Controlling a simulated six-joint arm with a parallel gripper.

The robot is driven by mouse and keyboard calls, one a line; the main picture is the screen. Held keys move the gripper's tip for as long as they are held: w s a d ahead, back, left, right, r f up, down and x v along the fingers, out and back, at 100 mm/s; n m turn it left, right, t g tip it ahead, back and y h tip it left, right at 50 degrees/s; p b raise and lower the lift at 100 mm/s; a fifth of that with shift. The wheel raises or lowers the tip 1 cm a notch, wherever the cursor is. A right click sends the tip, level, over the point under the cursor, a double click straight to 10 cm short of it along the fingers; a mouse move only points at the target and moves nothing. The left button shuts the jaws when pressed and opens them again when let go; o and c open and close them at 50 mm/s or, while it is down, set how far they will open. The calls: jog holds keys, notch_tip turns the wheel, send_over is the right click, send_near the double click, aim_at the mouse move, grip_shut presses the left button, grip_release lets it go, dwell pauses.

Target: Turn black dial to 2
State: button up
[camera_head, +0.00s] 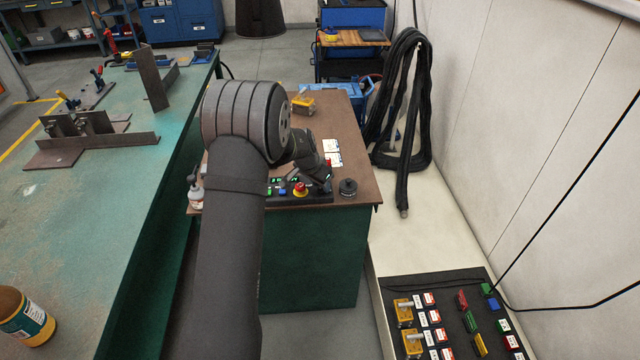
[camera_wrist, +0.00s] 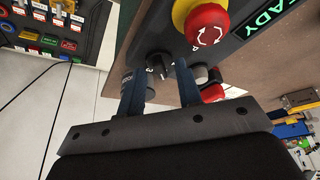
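The black dial (camera_wrist: 157,64) sits on the dark control panel (camera_wrist: 236,42) in the wrist view, with a light pointer mark on it. The number it points at is too small to read. My gripper (camera_wrist: 160,68) has its two dark blue fingers apart, one on each side of the dial. I cannot tell whether either finger touches it. In the head view my gripper (camera_head: 324,183) is low over the right end of the panel (camera_head: 288,198) and hides the dial there.
A red and yellow emergency stop (camera_wrist: 208,24) is close by on the panel; it also shows in the head view (camera_head: 300,189). Another red-topped part (camera_wrist: 212,93) is beside the right finger.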

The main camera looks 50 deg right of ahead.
jog(key=v, duration=1.7)
jog(key=shift+a, duration=0.1)
jog(key=x, duration=1.7)
jog(key=shift+r, duration=0.1)
